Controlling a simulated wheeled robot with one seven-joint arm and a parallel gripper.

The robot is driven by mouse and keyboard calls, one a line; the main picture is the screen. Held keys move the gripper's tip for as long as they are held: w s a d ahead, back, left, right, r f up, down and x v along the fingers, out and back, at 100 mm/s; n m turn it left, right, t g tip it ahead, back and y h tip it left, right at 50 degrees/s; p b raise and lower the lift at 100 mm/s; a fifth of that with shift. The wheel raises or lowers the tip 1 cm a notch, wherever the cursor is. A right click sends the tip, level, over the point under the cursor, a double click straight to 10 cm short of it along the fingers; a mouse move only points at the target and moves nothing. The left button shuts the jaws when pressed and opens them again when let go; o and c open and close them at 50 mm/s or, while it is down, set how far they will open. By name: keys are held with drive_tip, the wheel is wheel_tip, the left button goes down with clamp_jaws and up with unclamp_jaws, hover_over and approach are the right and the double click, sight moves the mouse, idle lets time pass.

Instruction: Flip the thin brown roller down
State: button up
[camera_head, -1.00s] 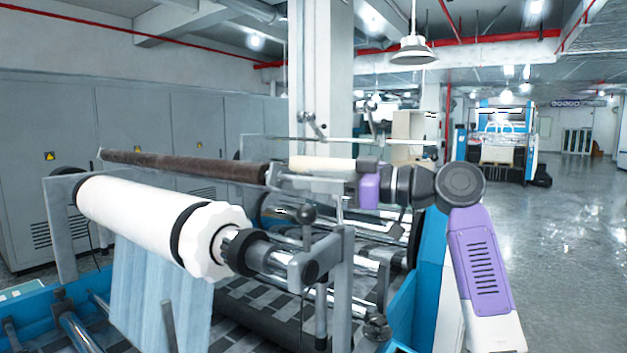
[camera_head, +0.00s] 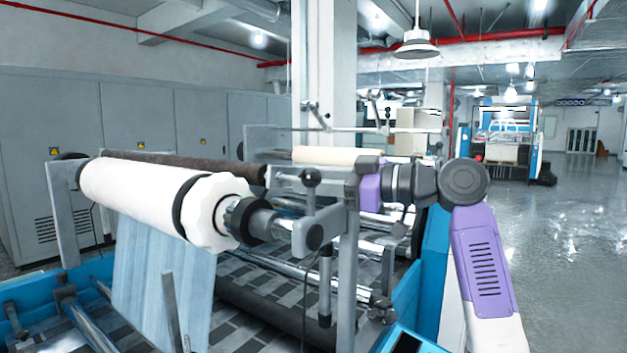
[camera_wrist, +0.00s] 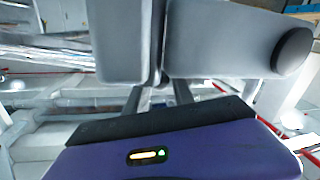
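The thin brown roller (camera_head: 200,167) lies low behind the thick white roll, which hides part of its length. Its near end meets a grey metal arm (camera_head: 285,178) on the frame. My gripper (camera_wrist: 160,97) is beside the frame's near end; its purple body (camera_head: 371,192) shows behind a grey upright (camera_head: 352,230) in the head view. In the wrist view two dark fingers stand a little apart, their tips hidden behind grey metal blocks (camera_wrist: 235,45). I cannot tell whether they hold anything.
The white roll (camera_head: 135,192) with pale blue film (camera_head: 160,275) fills the front left. A black ball-topped lever (camera_head: 311,178) stands close left of my gripper. A cream roller (camera_head: 325,155) lies behind. Open floor (camera_head: 570,240) is on the right.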

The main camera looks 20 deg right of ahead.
drive_tip(key=o, duration=0.3)
drive_tip(key=shift+o, duration=0.2)
drive_tip(key=b+v, duration=0.2)
drive_tip(key=v, duration=0.5)
drive_tip(key=shift+s+d, duration=0.25)
drive_tip(key=shift+d, duration=0.05)
drive_tip(key=shift+c, duration=0.4)
